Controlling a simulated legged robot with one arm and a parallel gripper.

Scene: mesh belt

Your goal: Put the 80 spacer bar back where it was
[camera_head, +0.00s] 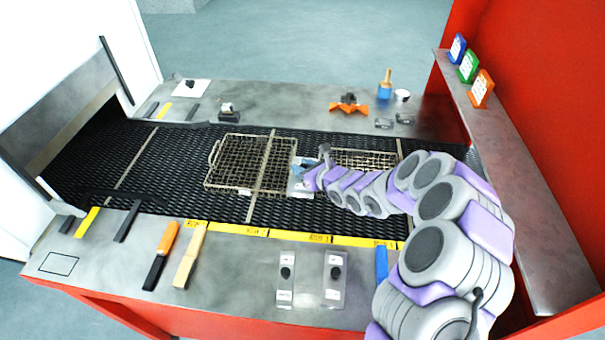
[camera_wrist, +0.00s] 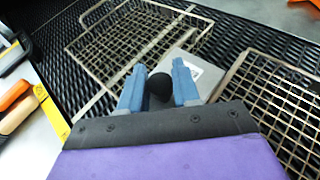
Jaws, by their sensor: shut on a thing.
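My gripper (camera_head: 308,176) is over the mesh belt, between two wire baskets. In the wrist view its two blue fingers (camera_wrist: 158,78) are shut on the black round knob (camera_wrist: 160,88) of a grey plate (camera_wrist: 184,60). The plate carries a pale label that I cannot read, so I cannot tell whether it is the 80 spacer bar. In the head view the plate (camera_head: 296,187) is partly hidden by my gripper. I cannot tell whether it touches the belt. Two similar knobbed plates, left (camera_head: 285,294) and right (camera_head: 333,294), lie on the front ledge.
The left basket (camera_head: 232,162) and right basket (camera_head: 362,158) flank the plate closely. Yellow labelled strips (camera_head: 305,238) line the belt's front edge. An empty outlined rectangle (camera_head: 58,263) marks the front ledge's left end. A white pad (camera_head: 181,91) with a black object is at the back left.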

